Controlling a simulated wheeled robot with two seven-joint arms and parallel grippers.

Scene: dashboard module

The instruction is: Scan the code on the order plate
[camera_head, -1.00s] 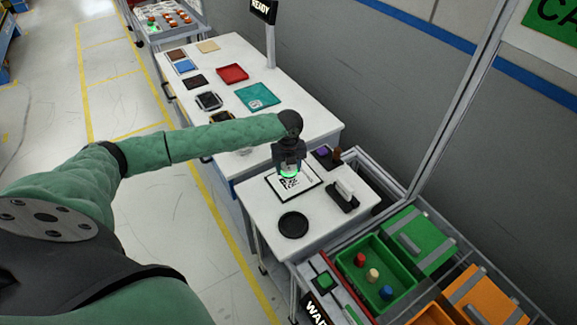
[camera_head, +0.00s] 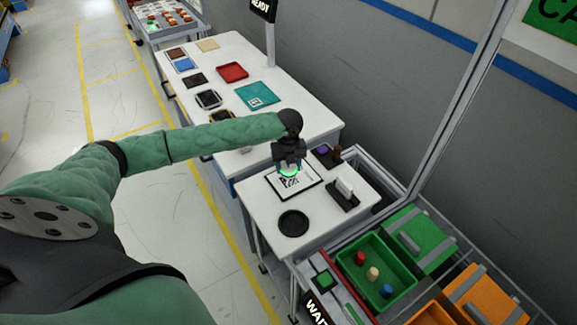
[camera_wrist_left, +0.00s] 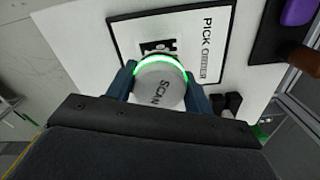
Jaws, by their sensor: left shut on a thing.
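The order plate (camera_head: 306,190) is a white plate with a black border and a black square code, flat on the small white table. In the left wrist view the plate (camera_wrist_left: 212,62) reads "PICK ORDER" and its code is partly hidden. My left gripper (camera_head: 289,169) is above the plate, shut on a round scanner (camera_wrist_left: 158,88) marked "SCAN". The scanner has a lit green ring, and in the head view its green glow shows above the code. The gripper's fingers (camera_wrist_left: 160,92) sit on both sides of it. My right gripper is not in view.
A black round pad (camera_head: 293,223) and a black holder with a white upright piece (camera_head: 343,192) share the small table. A purple item (camera_head: 322,150) lies behind. A green bin (camera_head: 353,265) with several pegs stands front right. The larger table (camera_head: 215,60) holds several trays.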

